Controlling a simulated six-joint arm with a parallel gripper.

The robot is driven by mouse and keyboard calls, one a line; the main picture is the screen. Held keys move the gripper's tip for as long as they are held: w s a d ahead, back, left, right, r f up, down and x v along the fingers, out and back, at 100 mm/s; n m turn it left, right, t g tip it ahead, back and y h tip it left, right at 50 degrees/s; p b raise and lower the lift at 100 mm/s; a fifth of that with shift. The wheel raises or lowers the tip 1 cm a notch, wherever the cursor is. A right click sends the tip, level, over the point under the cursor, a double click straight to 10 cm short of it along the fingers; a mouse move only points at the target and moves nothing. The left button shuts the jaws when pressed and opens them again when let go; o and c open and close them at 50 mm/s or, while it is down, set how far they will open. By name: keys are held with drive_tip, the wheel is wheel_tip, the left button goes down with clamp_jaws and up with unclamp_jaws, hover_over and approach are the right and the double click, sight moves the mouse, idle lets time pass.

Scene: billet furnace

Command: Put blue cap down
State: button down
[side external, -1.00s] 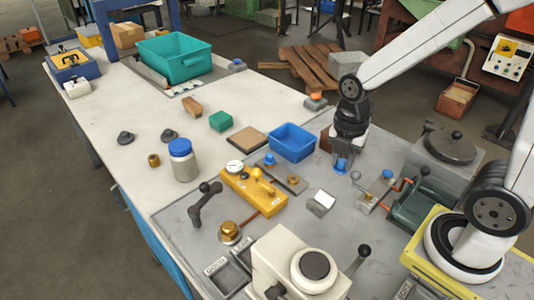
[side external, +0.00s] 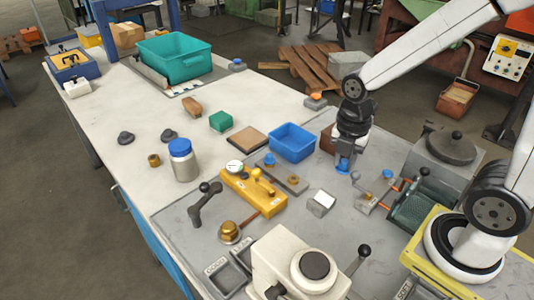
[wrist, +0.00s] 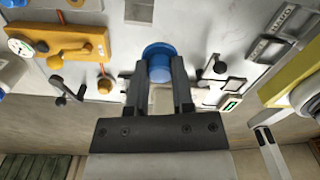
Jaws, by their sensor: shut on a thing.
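My gripper (side external: 344,158) points down over the grey work plate and is shut on a blue cap (side external: 343,167). The wrist view shows the round blue cap (wrist: 158,52) between the two fingertips of my gripper (wrist: 157,66). I cannot tell whether the cap touches the plate. Other blue, cap-like pieces show: one on the jar (side external: 180,148), one on a small plate (side external: 269,159) beside the yellow gauge block, and one on the fixture (side external: 388,174) right of my gripper.
A blue bin (side external: 291,142) stands just left of my gripper. A small grey block with a white top (side external: 321,202) lies in front. Bare plate lies between them.

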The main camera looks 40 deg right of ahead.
approach(328, 185)
drive_tip(key=shift+f, duration=1.6)
drive_tip(key=shift+f, duration=0.1)
drive_tip(key=shift+f, duration=1.65)
drive_tip(key=shift+f, duration=0.15)
drive_tip(key=shift+c, duration=2.4)
unclamp_jaws()
wheel_tip(328, 185, up, 12)
drive_tip(key=shift+r, duration=0.2)
